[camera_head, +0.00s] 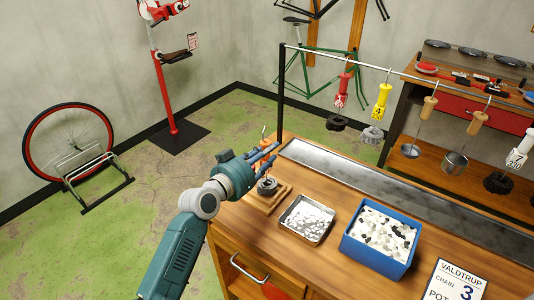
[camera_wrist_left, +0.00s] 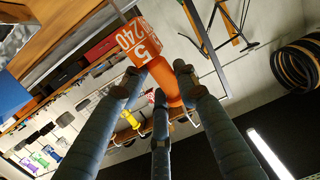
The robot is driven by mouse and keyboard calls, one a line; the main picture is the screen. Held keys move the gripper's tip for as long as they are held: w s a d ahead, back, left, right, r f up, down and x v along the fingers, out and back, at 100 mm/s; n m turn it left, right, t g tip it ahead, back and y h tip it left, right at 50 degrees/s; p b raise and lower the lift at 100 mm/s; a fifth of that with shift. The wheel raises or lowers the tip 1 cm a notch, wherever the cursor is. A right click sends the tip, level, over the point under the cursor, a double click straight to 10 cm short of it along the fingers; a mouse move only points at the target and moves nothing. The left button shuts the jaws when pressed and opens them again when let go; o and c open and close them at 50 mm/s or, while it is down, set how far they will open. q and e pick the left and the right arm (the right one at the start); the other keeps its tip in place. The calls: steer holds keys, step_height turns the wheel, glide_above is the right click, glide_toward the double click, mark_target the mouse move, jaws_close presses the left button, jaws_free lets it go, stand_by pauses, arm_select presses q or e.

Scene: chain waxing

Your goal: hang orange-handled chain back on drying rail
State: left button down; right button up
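The orange-handled chain has an orange handle (camera_head: 264,143) with a tag reading 5 and 240 (camera_wrist_left: 139,47) in the left wrist view. Its dark chain (camera_head: 267,186) shows below my left gripper (camera_head: 271,155), over a small wooden board (camera_head: 262,204) on the bench's left end. My left gripper's three fingers (camera_wrist_left: 158,90) are around the orange handle (camera_wrist_left: 164,82); whether they press on it is unclear. The silver drying rail (camera_head: 400,72) runs above the bench's back from a black post (camera_head: 281,88). My right gripper is not in view.
Red-handled (camera_head: 342,88) and yellow-handled (camera_head: 381,98) chains and wooden-handled tools (camera_head: 428,107) hang from the rail. A metal trough (camera_head: 400,193) lies below. A metal tray (camera_head: 306,220), a blue bin (camera_head: 376,260) and a sign (camera_head: 455,283) occupy the bench's front.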

mark_target(267, 144)
arm_select(q)
steer(key=shift+r, duration=0.2)
step_height(267, 144, up, 6)
steer(key=p, duration=0.5)
steer(key=shift+r+p, duration=0.8)
steer(key=shift+r, duration=0.15)
